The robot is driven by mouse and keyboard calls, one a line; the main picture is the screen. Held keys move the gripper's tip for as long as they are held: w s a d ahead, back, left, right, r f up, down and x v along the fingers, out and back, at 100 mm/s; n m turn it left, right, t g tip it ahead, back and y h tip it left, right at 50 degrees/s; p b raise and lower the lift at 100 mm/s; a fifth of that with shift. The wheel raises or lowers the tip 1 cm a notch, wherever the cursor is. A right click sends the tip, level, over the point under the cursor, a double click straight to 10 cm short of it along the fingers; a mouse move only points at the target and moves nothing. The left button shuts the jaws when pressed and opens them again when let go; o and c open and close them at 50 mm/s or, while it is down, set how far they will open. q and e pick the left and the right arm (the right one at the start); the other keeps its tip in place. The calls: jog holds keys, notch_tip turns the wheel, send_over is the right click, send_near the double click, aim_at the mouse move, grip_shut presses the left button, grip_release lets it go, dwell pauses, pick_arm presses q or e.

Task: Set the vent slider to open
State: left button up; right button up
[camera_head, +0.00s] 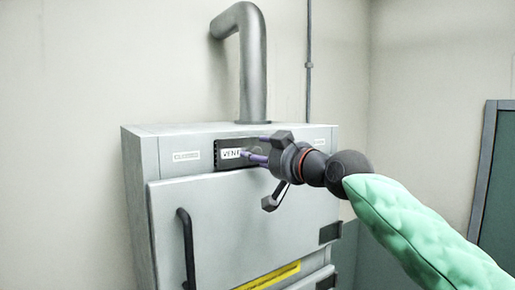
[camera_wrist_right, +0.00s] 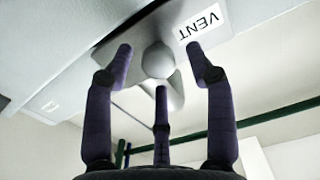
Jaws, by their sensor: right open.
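The vent panel (camera_head: 219,155) is a dark strip with a white VENT label (camera_head: 231,153) on the upper front of the grey cabinet. My right gripper (camera_head: 250,155) is in front of this panel and hides its right part. In the right wrist view, a pale round knob (camera_wrist_right: 157,61), apparently the vent slider's, lies between the open fingers. Two fingertips are on either side of it and the third is below it in the picture. Whether any finger touches the knob is unclear. The VENT label (camera_wrist_right: 204,24) is beside it, upside down. My left gripper is out of view.
The grey cabinet (camera_head: 162,200) has a door with a dark vertical handle (camera_head: 187,248) and a yellow label (camera_head: 268,276). A small white label (camera_head: 186,156) is left of the panel. A thick pipe (camera_head: 253,75) rises from the top.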

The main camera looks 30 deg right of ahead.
jog(key=shift+w+r, duration=0.1)
jog(key=shift+w, duration=0.3)
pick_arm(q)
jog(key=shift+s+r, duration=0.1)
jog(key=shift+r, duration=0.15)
pick_arm(e)
jog(key=shift+w, duration=0.1)
jog(key=shift+w, duration=0.15)
